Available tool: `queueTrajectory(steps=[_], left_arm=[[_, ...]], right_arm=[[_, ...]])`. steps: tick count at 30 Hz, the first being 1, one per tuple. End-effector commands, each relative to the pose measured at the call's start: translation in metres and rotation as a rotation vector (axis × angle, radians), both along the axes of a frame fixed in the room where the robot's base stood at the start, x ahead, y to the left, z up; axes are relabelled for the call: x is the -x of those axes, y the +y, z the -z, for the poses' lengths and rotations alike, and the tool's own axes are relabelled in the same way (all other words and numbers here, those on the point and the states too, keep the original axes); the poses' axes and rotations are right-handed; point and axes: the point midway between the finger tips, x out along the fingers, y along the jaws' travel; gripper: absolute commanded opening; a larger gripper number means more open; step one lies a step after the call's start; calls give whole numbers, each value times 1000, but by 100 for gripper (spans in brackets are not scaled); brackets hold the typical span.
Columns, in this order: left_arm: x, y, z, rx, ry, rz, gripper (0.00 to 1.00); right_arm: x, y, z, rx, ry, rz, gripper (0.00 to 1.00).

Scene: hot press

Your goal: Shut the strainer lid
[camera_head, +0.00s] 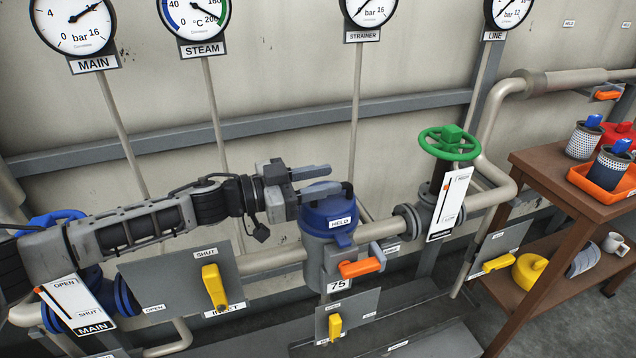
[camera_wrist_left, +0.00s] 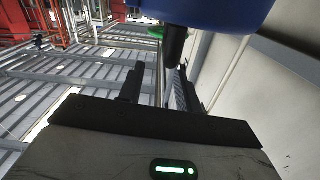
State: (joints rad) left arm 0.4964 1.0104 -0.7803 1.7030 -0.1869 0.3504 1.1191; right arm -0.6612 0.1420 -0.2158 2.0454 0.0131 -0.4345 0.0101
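The strainer is a blue-grey vessel (camera_head: 322,262) on the pipe in the head view. Its blue lid (camera_head: 328,218) sits on top, with a HELD label and a dark upright post (camera_head: 347,189). The lid looks level on the body; I cannot tell if it is fully seated. My left gripper (camera_head: 332,180) is just above the lid, its two fingers apart. In the left wrist view, the blue lid (camera_wrist_left: 215,12) is at the top edge, and a dark post (camera_wrist_left: 175,48) shows in line with the gap between the fingers; contact is unclear. My right gripper is out of view.
An orange-handled valve (camera_head: 360,267) is on the strainer's front. A green handwheel (camera_head: 449,142) stands to its right. Yellow handles (camera_head: 214,287) sit on grey plates in front. A wooden bench (camera_head: 545,170) with an orange tray (camera_head: 600,180) is at right.

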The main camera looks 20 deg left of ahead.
Motion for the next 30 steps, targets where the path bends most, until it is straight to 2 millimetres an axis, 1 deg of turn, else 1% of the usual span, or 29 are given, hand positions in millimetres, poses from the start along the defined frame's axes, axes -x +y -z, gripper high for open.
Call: queueTrajectory(steps=[1,8,12,18,24,30], left_arm=[[10,-4,-10,-2,0,6,34],[45,-17,-54,-2,0,5,34],[74,-29,-64,0,5,6,34],[109,-42,-81,-1,5,4,34],[125,-48,-91,1,2,1,34],[129,-50,-95,1,2,1,34]], right_arm=[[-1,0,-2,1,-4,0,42],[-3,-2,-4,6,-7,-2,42],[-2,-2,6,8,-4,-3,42],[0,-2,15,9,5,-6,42],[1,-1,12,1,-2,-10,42],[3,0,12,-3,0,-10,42]])
